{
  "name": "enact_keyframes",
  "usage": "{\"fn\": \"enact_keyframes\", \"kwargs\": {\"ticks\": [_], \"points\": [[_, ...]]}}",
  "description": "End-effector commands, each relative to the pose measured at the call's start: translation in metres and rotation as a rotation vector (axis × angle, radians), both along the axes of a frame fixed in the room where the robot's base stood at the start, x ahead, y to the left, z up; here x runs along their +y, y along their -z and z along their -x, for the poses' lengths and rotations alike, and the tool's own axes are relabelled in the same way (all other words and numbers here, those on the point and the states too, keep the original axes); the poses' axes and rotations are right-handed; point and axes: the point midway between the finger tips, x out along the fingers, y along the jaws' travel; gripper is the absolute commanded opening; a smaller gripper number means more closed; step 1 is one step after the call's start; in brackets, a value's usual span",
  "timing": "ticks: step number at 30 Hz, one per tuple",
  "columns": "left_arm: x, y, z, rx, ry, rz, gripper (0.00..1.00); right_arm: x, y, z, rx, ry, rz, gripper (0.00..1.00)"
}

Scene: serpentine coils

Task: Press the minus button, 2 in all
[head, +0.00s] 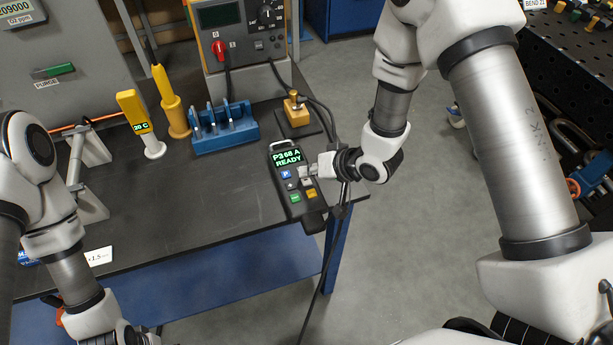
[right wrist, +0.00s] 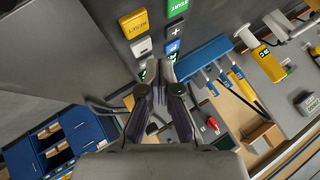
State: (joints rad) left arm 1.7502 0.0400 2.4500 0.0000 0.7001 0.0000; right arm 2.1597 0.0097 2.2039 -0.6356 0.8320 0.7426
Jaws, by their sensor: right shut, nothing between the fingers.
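The dark control pendant (head: 281,160) lies on the bench near its right edge, its display reading "P3 68 A READY". Its pale minus button (head: 307,182) sits beside the dark plus button (head: 290,186). The minus button also shows in the right wrist view (right wrist: 141,47), left of the plus button (right wrist: 175,31). My right gripper (head: 304,172) is shut and empty. Its fingertips (right wrist: 158,68) are close to the minus button; I cannot tell whether they touch the pendant. My left arm is at the lower left, its gripper only partly visible at the bottom edge.
Blue P (head: 286,174), green START (head: 295,198) and yellow RESET (head: 312,193) buttons surround the minus button. A blue rack (head: 225,135), a yellow-topped block (head: 297,113) and a meter (head: 225,45) stand behind. A cable hangs past the bench's right edge.

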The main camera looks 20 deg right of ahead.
Motion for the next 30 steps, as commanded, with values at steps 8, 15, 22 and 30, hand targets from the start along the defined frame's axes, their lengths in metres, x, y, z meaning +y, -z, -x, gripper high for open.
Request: {"fn": "enact_keyframes", "kwargs": {"ticks": [8,15,22,30], "points": [[0.000,0.000,0.000,0.000,0.000,0.000,0.72,0.000,0.000,0.000,0.000,0.000,0.000,0.00],[0.000,-0.021,0.000,0.000,0.000,0.000,0.72,0.000,-0.022,0.000,0.000,0.000,0.000,0.00],[0.000,-0.043,0.000,0.000,0.000,0.000,0.72,0.000,-0.046,0.000,0.000,0.000,0.000,0.00],[0.000,-0.046,0.000,0.000,0.000,0.000,0.72,0.000,-0.050,0.000,0.000,0.000,0.000,0.00]]}}
